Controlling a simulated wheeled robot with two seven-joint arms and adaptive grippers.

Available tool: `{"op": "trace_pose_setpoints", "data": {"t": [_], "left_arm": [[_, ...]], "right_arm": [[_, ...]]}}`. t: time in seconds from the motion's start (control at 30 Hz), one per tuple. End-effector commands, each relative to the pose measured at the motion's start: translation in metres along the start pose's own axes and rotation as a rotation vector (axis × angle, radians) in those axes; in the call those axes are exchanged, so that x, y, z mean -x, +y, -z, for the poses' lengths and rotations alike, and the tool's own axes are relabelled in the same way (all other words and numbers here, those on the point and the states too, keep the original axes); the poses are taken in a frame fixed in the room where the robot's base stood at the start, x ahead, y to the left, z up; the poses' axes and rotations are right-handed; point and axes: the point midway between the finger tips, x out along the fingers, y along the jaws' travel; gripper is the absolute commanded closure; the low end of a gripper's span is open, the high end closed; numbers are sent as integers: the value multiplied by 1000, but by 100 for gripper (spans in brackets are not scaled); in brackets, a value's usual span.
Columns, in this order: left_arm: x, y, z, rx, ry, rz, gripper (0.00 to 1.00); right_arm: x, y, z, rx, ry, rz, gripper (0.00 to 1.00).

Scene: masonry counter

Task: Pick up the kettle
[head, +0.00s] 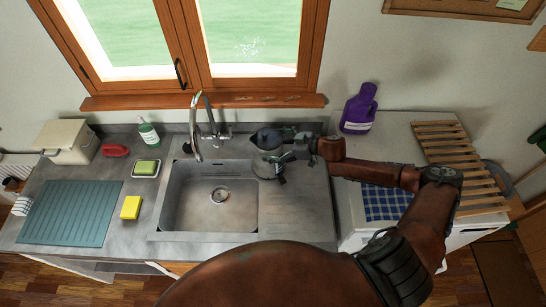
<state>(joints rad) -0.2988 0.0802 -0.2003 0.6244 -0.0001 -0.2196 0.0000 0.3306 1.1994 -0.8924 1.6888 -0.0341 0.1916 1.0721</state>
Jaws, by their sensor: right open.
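The kettle (264,165) is a grey vessel with a dark top, standing on the counter at the right edge of the sink. My right gripper (281,157) is at the kettle's right side, its fingers overlapping the kettle in the picture. It is open. The gripper hides part of the kettle's right side, and I cannot tell whether the fingers touch it or surround a handle. My left gripper is not in view.
The sink (187,212) with its tall tap (197,130) lies left of the kettle. A purple bottle (359,109), a blue checked cloth (385,203) and a wooden rack (470,172) are to the right. A green soap bottle (148,133) and yellow sponge (131,207) are further left.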

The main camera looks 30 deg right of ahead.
Motion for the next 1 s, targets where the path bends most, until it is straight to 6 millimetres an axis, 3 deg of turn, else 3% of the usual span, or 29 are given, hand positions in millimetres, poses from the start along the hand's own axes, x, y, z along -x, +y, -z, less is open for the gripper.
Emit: {"op": "trace_pose_setpoints", "data": {"t": [0.17,1.0], "left_arm": [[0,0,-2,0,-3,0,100],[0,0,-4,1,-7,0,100]], "right_arm": [[0,0,-1,0,-1,-1,0],[1,1,-1,-1,0,-2,58]]}}
